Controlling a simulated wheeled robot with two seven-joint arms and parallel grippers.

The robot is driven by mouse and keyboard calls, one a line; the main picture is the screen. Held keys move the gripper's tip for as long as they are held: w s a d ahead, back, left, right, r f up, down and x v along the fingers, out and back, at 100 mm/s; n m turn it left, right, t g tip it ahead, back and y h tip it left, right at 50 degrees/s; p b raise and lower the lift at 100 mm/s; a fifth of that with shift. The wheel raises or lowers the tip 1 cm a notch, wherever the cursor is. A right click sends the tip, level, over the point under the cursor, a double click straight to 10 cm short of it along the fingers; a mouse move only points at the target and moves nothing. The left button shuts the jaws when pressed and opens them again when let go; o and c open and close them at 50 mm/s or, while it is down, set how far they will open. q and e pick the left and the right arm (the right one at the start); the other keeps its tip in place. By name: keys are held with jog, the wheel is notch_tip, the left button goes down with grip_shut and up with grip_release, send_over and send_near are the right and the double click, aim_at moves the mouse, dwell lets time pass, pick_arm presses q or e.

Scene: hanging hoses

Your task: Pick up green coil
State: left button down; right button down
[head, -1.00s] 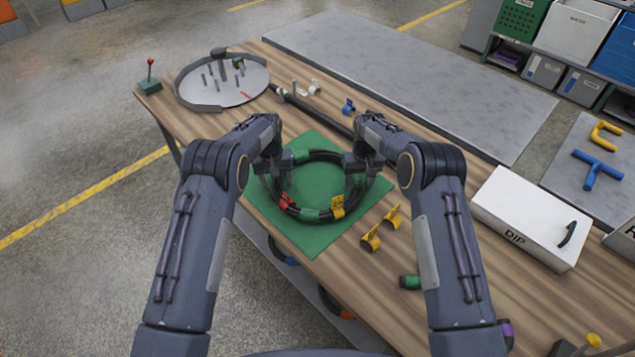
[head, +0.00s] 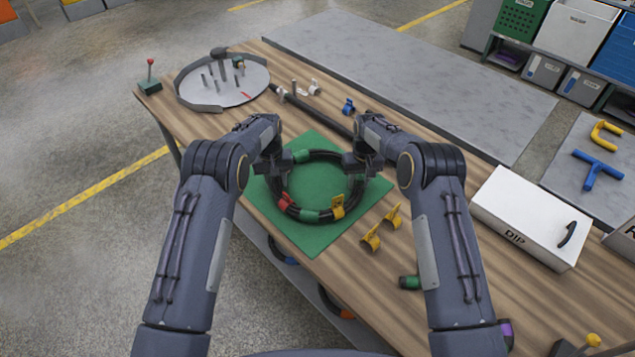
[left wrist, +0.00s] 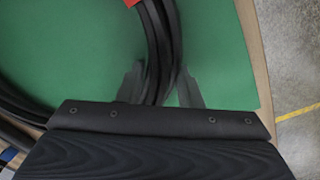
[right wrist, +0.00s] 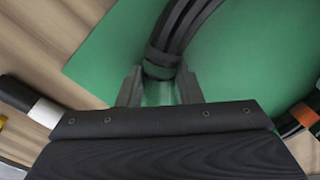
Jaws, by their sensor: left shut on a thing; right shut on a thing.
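The fingers partly hide the hose.
Behind the mat are a round grey tray (head: 228,96) with pegs and a black bar (head: 320,119). Yellow clips (head: 371,238) stand right of the mat, with a white DIP box (head: 530,215) farther right. A grey slab (head: 420,75) lies along the back.

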pick_arm(q)
jog(key=shift+r, duration=0.15)
pick_arm(e)
jog(key=shift+r, duration=0.15)
